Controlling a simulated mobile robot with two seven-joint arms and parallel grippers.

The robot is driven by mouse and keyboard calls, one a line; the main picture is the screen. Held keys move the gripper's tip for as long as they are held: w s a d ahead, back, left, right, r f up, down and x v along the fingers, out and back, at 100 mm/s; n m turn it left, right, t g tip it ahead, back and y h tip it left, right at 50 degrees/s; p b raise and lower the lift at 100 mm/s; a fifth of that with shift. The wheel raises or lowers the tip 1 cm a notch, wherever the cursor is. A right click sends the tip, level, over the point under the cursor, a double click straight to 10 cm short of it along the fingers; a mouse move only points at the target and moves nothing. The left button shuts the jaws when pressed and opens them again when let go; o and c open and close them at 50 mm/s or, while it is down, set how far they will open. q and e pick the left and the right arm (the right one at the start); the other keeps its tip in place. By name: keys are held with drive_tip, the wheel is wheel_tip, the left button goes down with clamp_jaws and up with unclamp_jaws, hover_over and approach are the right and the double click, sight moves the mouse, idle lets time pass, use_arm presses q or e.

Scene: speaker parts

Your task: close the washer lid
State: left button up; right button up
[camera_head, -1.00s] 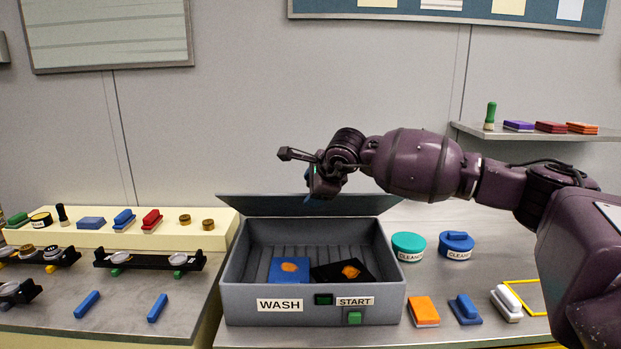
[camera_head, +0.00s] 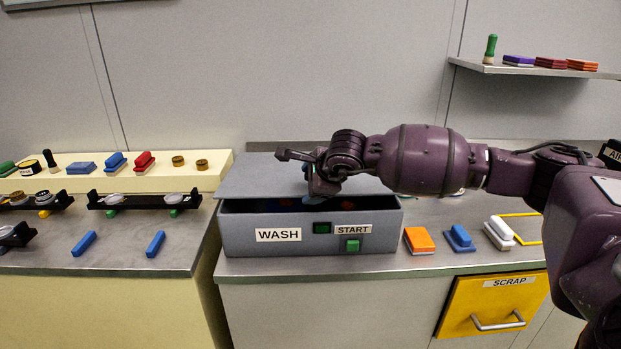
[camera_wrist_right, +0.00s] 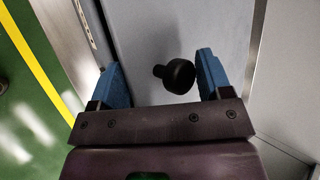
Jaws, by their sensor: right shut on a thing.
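The grey washer (camera_head: 237,235) stands on the counter with WASH and START labels on its front. Its grey lid (camera_head: 255,178) is tilted down low over the box, with a dark gap left along the front. Small bits of colour show in the gap; the contents are mostly hidden. My right gripper (camera_head: 318,196) is at the lid, shut on it. In the right wrist view, a black knob (camera_wrist_right: 176,76) on the lid sits between its blue fingers. My left gripper is not in view.
An orange block (camera_head: 419,240), a blue part (camera_head: 459,237) and a white part (camera_head: 498,232) lie right of the washer. A cream ledge (camera_head: 215,170) with parts stands at left. A yellow SCRAP drawer (camera_head: 465,305) is below the counter at right.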

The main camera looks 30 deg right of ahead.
drive_tip(key=shift+f, duration=0.2)
drive_tip(key=o, duration=0.8)
drive_tip(key=shift+c, duration=0.2)
drive_tip(key=shift+r, duration=0.1)
drive_tip(key=shift+c, duration=0.5)
drive_tip(key=shift+r, duration=0.15)
drive_tip(key=shift+s+r, duration=0.15)
drive_tip(key=shift+r, duration=0.1)
drive_tip(key=p+v, duration=0.1)
drive_tip(key=v, duration=0.9)
drive_tip(key=shift+f+p, duration=0.2)
drive_tip(key=shift+p, duration=0.2)
drive_tip(key=shift+s, duration=0.15)
